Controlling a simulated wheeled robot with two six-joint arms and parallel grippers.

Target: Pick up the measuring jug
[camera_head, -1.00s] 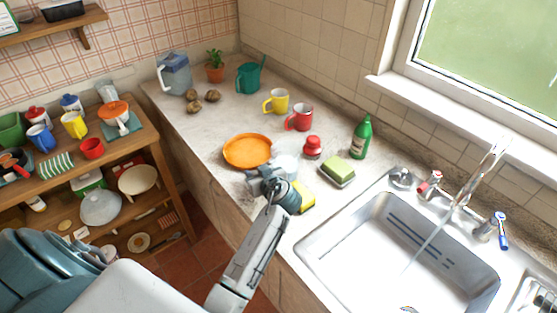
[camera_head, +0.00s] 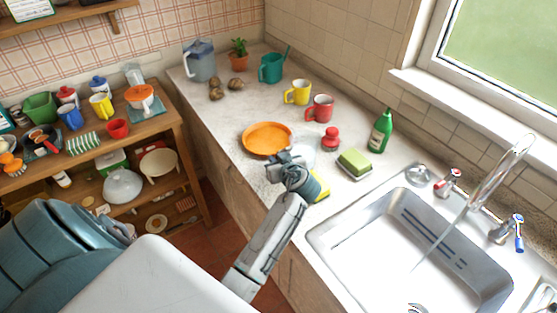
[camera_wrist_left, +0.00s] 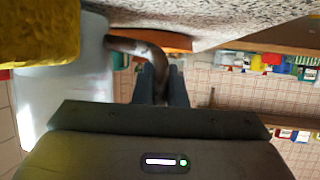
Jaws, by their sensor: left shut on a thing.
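The measuring jug (camera_head: 303,154) is clear and pale, on the worktop side just behind my left gripper (camera_head: 283,161) in the head view, partly hidden by it. In the left wrist view, the picture is upside down; the jug (camera_wrist_left: 62,95) fills the left as a pale translucent wall. Its dark curved handle (camera_wrist_left: 150,50) runs between the fingers of my left gripper (camera_wrist_left: 160,85), which is shut on it. Whether the jug's base touches the worktop cannot be told. My right gripper is not in view.
An orange plate (camera_head: 267,139) lies close behind the gripper. A yellow sponge (camera_head: 321,187) is beside the wrist, a red-topped shaker (camera_head: 331,140) and a green sponge on a dish (camera_head: 354,163) to the right. The sink (camera_head: 420,245) is at the front right.

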